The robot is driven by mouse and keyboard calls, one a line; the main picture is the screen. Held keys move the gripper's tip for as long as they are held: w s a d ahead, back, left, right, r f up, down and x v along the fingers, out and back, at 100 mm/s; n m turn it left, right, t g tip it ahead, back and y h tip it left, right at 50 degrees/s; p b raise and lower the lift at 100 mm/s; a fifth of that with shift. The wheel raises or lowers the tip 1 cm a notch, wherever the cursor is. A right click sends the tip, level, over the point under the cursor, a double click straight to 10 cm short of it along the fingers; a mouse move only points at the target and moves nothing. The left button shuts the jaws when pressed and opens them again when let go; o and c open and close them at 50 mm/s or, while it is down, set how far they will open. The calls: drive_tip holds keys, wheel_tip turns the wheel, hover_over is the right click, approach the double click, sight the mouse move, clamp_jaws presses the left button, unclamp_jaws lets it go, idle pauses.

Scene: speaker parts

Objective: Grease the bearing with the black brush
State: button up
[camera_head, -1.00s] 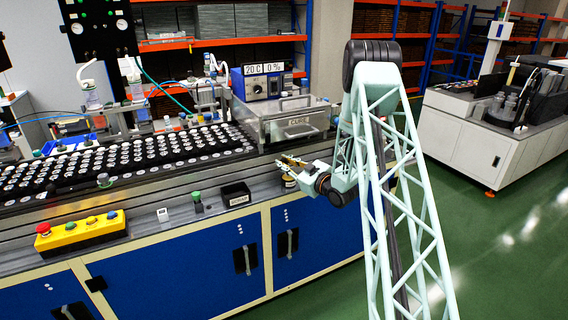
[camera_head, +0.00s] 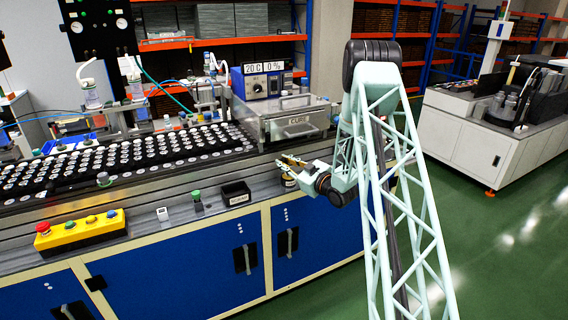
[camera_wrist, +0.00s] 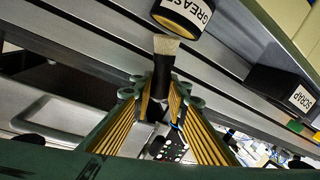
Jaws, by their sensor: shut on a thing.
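My gripper (camera_wrist: 158,98) is shut on the black brush (camera_wrist: 163,70) in the wrist view. The brush has a black handle and pale bristles that stick out past the fingertips. In the head view my gripper (camera_head: 288,161) is at the front edge of the line, just above the grease pot (camera_head: 289,181). The brush is too small to make out there. I cannot pick out the bearing for certain in either view.
A black SCRAP box (camera_head: 236,194) stands left of the gripper; it also shows in the wrist view (camera_wrist: 283,92). The metal CURE box (camera_head: 295,125) is behind the gripper. A black tray of many round parts (camera_head: 125,160) fills the left. A yellow button box (camera_head: 80,230) is at front.

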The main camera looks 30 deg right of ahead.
drive_tip(key=shift+f+b, duration=0.3)
drive_tip(key=shift+f, duration=0.05)
idle(1.1)
drive_tip(key=shift+r+p, duration=0.35)
drive_tip(key=shift+r, duration=3.15)
drive_tip(key=shift+a, duration=0.1)
